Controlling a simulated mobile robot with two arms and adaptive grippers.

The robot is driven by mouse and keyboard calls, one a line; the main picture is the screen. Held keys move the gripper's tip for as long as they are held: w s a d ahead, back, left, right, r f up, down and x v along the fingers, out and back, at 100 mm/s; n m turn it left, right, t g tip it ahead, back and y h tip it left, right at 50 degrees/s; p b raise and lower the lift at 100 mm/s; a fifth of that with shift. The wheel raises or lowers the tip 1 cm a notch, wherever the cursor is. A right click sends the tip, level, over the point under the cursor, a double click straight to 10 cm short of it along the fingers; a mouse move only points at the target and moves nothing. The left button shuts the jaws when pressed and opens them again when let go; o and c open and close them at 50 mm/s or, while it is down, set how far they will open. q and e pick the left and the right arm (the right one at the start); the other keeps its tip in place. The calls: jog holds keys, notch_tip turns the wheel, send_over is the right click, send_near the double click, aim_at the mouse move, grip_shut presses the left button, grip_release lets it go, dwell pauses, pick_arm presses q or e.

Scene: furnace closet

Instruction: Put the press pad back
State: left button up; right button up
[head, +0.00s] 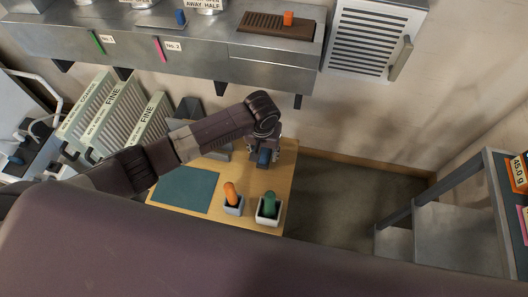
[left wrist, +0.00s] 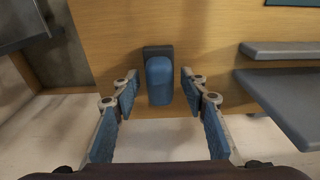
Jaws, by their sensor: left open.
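A blue rounded piece (left wrist: 159,78) with a dark grey surround (left wrist: 157,50) is at the edge of a wooden tabletop. It also shows in the head view (head: 264,157). I cannot tell for sure that it is the press pad. My left gripper (left wrist: 159,82) is open, with blue-padded fingers on either side of the blue piece and a visible gap on each side. In the head view the gripper (head: 263,150) is over the far right part of the table and partly hides the piece. My right gripper is not in view.
On the wooden table (head: 285,178) are a teal mat (head: 187,190), an orange-handled item (head: 230,193) in a grey holder and a green one (head: 269,205) in a white holder. A metal shelf (head: 150,45) runs along the wall. Grey steps (head: 450,238) stand right; floor between is clear.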

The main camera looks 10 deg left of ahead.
aim_at(263, 157)
pick_arm(q)
notch_tip(263, 157, up, 12)
jog(key=s, duration=0.1)
jog(key=shift+s+r+p, duration=0.15)
jog(key=shift+s+p, duration=0.05)
jog(key=shift+p, duration=0.1)
dwell(0.5)
